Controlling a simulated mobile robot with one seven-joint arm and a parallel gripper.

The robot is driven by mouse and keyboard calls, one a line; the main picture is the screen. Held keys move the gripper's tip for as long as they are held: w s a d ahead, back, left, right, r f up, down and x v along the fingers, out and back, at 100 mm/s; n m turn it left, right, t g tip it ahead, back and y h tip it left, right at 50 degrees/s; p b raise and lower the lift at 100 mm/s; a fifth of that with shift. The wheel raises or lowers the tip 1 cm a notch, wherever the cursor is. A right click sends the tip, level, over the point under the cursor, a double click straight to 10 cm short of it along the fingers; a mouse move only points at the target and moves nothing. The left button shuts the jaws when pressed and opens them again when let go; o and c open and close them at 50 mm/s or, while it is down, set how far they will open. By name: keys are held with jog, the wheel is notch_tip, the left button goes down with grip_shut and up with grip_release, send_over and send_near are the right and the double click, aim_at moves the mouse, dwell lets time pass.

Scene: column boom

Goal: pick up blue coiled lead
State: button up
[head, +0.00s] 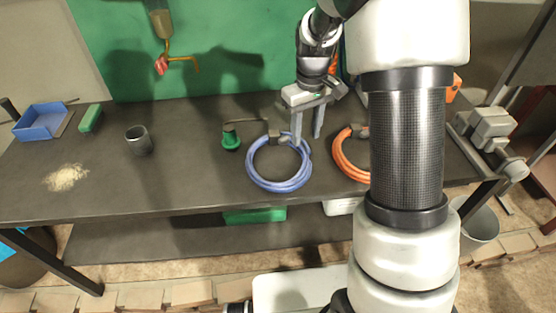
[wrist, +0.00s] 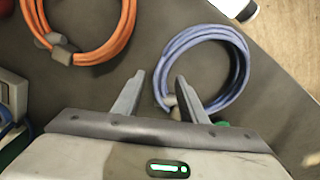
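The blue coiled lead (head: 278,183) lies flat on the dark bench top, with a grey connector on its upper edge. It also shows in the wrist view (wrist: 239,75), at upper right, partly hidden by a finger. My gripper (head: 307,137) is above the bench at the coil's upper right edge. One finger overlaps the coil's left side in that view. I cannot tell how high the fingertips are above it.
An orange coiled lead (head: 346,163) lies just right of the blue one, partly behind my arm. A green-based object (head: 230,138) stands close on the left. A dark cup (head: 138,140), a blue tray (head: 41,122) and a pale pile (head: 66,177) are farther left.

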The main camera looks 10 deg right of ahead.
aim_at(302, 145)
jog(key=f, duration=0.4)
jog(key=shift+a+f, duration=0.35)
jog(key=shift+a, duration=0.05)
grip_shut()
